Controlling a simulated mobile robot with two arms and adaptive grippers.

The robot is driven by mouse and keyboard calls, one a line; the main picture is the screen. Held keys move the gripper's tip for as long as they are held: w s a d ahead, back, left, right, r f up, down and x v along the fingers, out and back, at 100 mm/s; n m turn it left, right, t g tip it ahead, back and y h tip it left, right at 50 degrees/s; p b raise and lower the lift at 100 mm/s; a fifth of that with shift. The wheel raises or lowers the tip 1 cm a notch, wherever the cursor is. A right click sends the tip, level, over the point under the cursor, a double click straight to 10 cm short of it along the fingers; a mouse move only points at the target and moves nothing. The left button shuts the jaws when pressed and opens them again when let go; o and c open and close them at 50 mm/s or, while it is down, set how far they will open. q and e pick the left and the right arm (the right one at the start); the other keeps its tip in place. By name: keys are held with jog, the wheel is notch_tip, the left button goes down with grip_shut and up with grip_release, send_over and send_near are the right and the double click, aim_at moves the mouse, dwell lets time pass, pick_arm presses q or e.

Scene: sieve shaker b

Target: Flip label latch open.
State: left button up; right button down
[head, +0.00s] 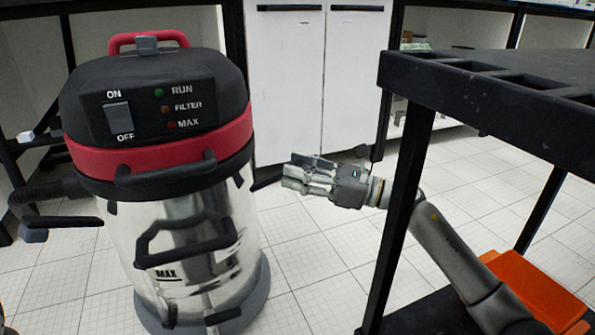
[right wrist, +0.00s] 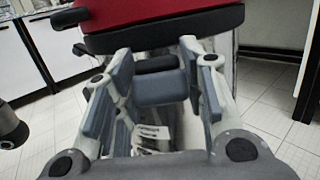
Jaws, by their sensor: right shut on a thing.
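In the right wrist view, a dark latch (right wrist: 160,88) with a grey block sits under the red band, above a white label (right wrist: 150,138). A dark lever (head: 266,183) sticks out from the vacuum's right side in the head view. My right gripper (head: 300,172) is beside that side, its fingers level with the lever. In the right wrist view its fingers (right wrist: 158,75) are on both sides of the latch, shut on it.
A black table (head: 500,85) with a dark leg (head: 400,200) stands at the right, close to my right arm. An orange bin (head: 535,290) is on its lower shelf. White cabinets (head: 320,90) stand behind. Tiled floor (head: 320,255) is clear between vacuum and table.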

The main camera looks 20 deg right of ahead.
jog(key=shift+f, duration=0.85)
jog(key=c, duration=1.3)
grip_release()
jog(key=shift+o, duration=1.3)
jog(key=shift+d+f, duration=0.1)
jog(key=shift+o, duration=0.8)
jog(key=shift+r, duration=0.35)
jog(key=shift+s+d, duration=0.1)
jog(key=v, duration=1.1)
jog(key=shift+s+d, duration=0.25)
jog(key=shift+d, duration=0.05)
